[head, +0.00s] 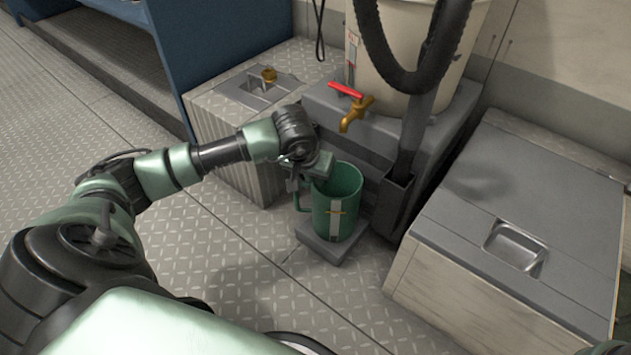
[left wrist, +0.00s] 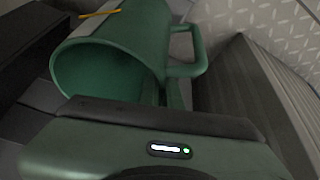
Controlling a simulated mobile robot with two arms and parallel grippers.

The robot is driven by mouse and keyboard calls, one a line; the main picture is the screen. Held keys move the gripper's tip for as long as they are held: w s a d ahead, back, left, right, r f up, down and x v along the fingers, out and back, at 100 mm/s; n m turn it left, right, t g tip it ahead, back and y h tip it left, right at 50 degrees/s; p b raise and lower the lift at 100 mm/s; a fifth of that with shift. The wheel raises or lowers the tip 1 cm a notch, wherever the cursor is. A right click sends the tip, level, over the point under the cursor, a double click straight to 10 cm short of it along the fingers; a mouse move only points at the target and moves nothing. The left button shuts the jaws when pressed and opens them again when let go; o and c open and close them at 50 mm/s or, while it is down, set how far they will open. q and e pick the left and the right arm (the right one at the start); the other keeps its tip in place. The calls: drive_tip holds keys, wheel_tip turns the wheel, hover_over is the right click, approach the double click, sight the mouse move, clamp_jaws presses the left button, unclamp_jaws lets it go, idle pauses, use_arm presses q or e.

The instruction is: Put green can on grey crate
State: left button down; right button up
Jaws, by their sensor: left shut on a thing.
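The green can (head: 343,207) is an open-topped, mug-like vessel with a side handle and a pale strip with a yellow mark on its front. It is upright at the low grey plate (head: 322,246) below the tap; I cannot tell if it rests on it. My left gripper (head: 316,178) is shut on the can at its upper left side, near the handle. In the left wrist view the can's wide mouth (left wrist: 100,75) and handle are close; the fingertips are hidden. A large box with a flat grey top (head: 540,190) stands at right; I cannot tell if it is the grey crate.
A brass tap with a red lever (head: 350,97) hangs from a cream bucket (head: 405,40), just above the can. A ribbed box with a grey top (head: 232,110) is behind my left arm. The patterned floor at left is clear.

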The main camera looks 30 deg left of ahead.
use_arm(q)
drive_tip(key=c, duration=1.6)
unclamp_jaws()
